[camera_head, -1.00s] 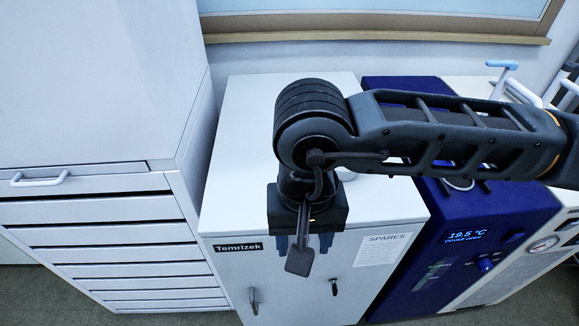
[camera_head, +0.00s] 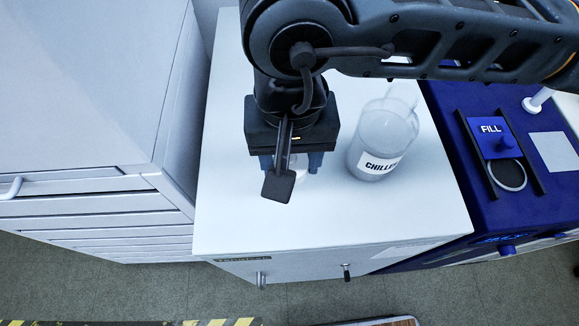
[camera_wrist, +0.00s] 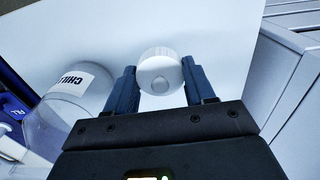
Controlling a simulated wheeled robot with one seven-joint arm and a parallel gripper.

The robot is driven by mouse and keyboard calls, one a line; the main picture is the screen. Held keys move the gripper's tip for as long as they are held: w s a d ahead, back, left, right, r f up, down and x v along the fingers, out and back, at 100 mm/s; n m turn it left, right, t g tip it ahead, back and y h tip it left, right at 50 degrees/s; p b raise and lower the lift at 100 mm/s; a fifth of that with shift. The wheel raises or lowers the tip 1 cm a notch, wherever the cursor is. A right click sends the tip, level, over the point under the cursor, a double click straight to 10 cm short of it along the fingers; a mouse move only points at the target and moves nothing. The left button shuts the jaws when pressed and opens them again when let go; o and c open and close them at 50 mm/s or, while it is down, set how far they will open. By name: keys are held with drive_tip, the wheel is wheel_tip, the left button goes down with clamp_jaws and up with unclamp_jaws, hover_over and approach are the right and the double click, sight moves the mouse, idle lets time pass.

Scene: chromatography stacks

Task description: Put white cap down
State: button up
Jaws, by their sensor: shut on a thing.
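The white cap (camera_wrist: 160,72) is round with a ribbed rim and sits between the two blue fingers of my gripper (camera_wrist: 158,88) in the wrist view. In the head view my gripper (camera_head: 291,163) points down over the left part of the white cabinet top (camera_head: 245,205). Only a small part of the cap (camera_head: 299,162) shows there, behind a dark flap on my wrist. I cannot tell whether the cap touches the cabinet top.
A clear jug labelled CHILLER (camera_head: 380,145) stands right of my gripper; it also shows in the wrist view (camera_wrist: 75,105). A blue unit with an open FILL port (camera_head: 505,165) is further right. A drawer cabinet (camera_head: 110,205) stands left. The front cabinet top is clear.

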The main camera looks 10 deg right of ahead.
sight(291, 158)
wheel_tip(291, 158, down, 6)
drive_tip(key=shift+f+p, duration=0.1)
drive_tip(key=shift+p, duration=0.35)
drive_tip(key=shift+f, duration=0.25)
drive_tip(key=shift+f+b, duration=0.2)
drive_tip(key=shift+b, duration=0.15)
drive_tip(key=o, duration=1)
drive_tip(key=shift+r, duration=0.1)
drive_tip(key=shift+r, duration=0.1)
drive_tip(key=shift+r+p, duration=0.2)
drive_tip(key=shift+p, duration=0.2)
wheel_tip(291, 158, up, 12)
drive_tip(key=shift+f+b, duration=0.15)
drive_tip(key=shift+b, duration=1)
